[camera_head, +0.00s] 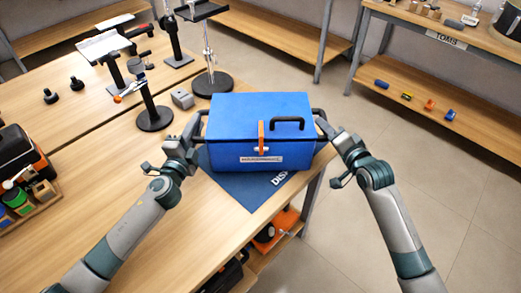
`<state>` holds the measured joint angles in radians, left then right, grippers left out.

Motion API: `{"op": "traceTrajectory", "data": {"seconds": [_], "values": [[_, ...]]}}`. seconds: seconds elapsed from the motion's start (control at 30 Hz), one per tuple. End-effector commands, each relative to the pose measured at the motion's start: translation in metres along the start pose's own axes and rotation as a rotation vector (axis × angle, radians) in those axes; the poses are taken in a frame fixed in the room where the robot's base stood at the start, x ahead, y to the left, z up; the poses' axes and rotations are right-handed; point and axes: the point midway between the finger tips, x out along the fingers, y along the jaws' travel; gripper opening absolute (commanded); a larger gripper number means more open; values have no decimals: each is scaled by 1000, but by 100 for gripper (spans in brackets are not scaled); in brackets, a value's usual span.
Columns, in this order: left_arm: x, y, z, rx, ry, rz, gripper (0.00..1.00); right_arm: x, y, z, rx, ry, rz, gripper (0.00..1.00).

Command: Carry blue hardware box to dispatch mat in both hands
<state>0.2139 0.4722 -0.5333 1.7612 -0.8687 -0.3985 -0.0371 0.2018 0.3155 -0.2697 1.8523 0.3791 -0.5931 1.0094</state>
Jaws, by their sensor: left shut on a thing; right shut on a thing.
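The blue hardware box (230,130) has a blue lid, an orange latch, a black top handle and a white label on its front. It is over the dark blue dispatch mat (252,194), whose front corner and part of its white lettering show. The box hides the rest of the mat. I cannot tell whether the box touches it. My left gripper (197,128) is shut on the box's left side handle. My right gripper (322,124) is shut on its right side handle. The box looks level.
The wooden table's right edge runs close beside the box. Black stands (154,118) and a small grey block (182,98) are behind and left. A toolbox (22,155) is at far left. A second bench (440,100) stands at right across open floor.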

Motion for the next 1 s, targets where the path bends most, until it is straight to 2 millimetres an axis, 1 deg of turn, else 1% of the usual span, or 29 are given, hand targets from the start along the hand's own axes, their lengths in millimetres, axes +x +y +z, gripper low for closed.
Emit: {"op": "traceTrajectory", "data": {"seconds": [0.27,0.3,0.37,0.4,0.57,0.6,0.67,0.7,0.73,1.0], "values": [[0,9,2,0,0,-4,0,2,7,3,-2,6,-6,0],[0,12,3,0,-2,0,19,2,10,5,-1,2,0,19],[0,10,3,0,-2,0,34,2,9,5,-1,2,0,34],[0,10,3,0,-1,0,36,2,9,5,-1,1,0,36],[0,10,2,0,-1,0,36,2,9,5,-1,1,0,36],[0,10,2,0,-1,0,38,2,9,5,-1,1,0,36],[0,10,2,0,0,0,52,2,9,5,0,1,0,36],[0,10,2,0,0,0,62,2,9,5,0,0,0,36],[0,10,2,0,0,0,67,2,9,5,0,0,0,36],[0,10,2,0,0,0,67,2,9,5,0,0,0,36]]}}
